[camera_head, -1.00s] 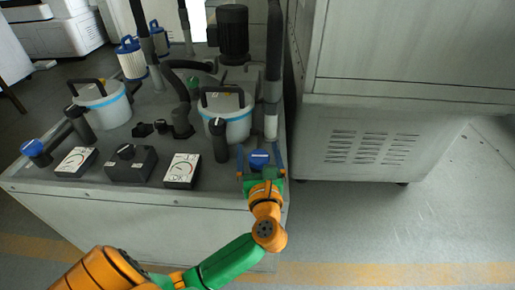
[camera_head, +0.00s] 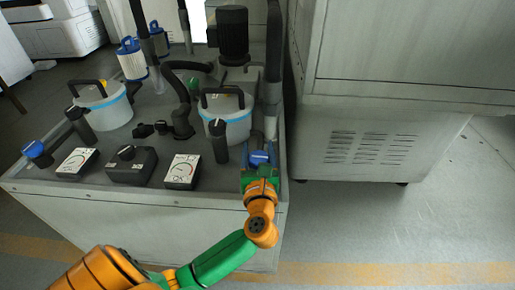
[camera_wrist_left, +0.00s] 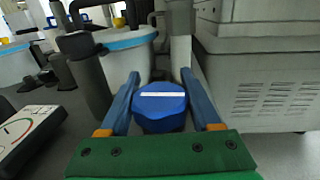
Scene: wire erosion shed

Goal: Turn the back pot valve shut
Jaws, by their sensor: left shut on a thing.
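A blue valve knob (camera_head: 259,157) with a white line on top stands at the right front corner of the machine top, by the right pot (camera_head: 226,115). In the left wrist view the knob (camera_wrist_left: 160,105) sits between my two blue fingers, its white line running across from finger to finger. My left gripper (camera_head: 259,160) is shut on this knob. A second blue valve knob (camera_head: 34,149) is at the left front corner, by the left pot (camera_head: 103,106). The pipe under the gripped knob is hidden. My right gripper is out of view.
Two gauges (camera_head: 183,171) (camera_head: 77,162) and a dark box with a dial (camera_head: 132,164) line the front of the top. A dark upright handle (camera_head: 220,140) stands left of my gripper. A grey cabinet (camera_head: 365,145) stands close on the right.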

